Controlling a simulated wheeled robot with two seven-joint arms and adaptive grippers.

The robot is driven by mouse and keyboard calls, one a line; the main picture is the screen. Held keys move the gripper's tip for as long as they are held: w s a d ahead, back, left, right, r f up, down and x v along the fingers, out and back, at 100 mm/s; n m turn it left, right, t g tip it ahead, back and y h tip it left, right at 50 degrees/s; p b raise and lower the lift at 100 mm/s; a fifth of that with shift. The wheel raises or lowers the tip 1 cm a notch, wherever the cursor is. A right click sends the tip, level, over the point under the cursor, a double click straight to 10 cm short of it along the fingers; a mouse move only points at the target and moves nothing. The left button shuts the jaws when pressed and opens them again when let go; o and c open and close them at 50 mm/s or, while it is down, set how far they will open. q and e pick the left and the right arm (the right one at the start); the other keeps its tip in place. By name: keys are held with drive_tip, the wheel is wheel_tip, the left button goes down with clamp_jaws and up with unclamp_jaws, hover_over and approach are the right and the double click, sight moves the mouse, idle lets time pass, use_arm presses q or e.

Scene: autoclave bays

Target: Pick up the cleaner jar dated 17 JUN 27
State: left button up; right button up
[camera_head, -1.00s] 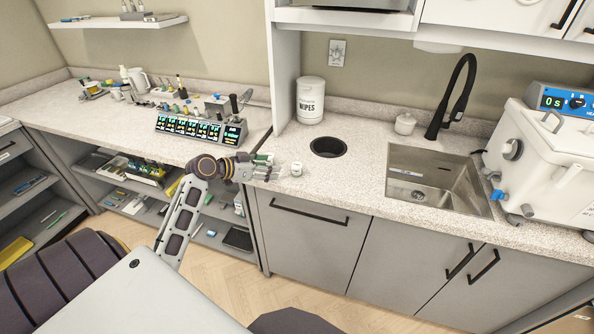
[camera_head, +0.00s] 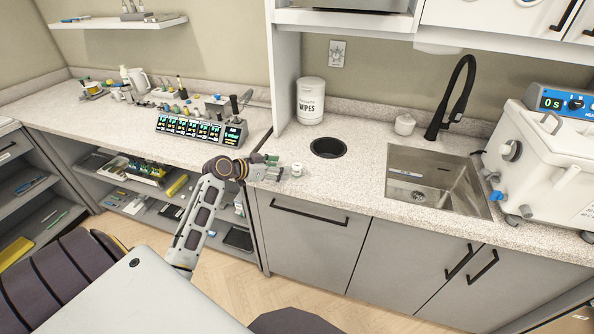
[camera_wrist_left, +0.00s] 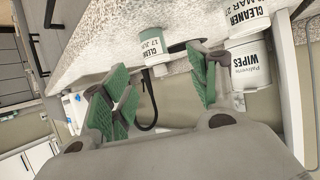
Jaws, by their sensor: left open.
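A small white cleaner jar (camera_head: 297,170) stands upright near the counter's front edge in the head view. In the left wrist view a jar marked CLEANER 17 JUN (camera_wrist_left: 151,50) shows upside down, between and beyond the fingers; its year is not readable. My left gripper (camera_head: 272,168) is open and empty just left of the jar, pointing at it. Its green-padded fingers (camera_wrist_left: 160,100) are spread in the wrist view. A second jar, marked CLEANER with MAR 27 (camera_wrist_left: 245,20), stands to the right there. My right gripper is not in view.
A wipes canister (camera_head: 311,100) stands behind, near the side panel. A round counter hole (camera_head: 328,148) lies behind the jar, and a sink (camera_head: 438,205) is to the right. A display unit (camera_head: 200,132) and small items crowd the left counter.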

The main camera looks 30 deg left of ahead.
sight(297, 168)
use_arm(q)
drive_tip(key=shift+x, duration=1.95)
drive_tip(key=shift+w+d, duration=0.1)
drive_tip(key=shift+d+p+x, duration=0.25)
drive_tip(key=shift+p+x, duration=0.5)
drive_tip(key=shift+x, duration=1.7)
drive_tip(key=shift+f, duration=0.1)
drive_tip(key=c, duration=1.2)
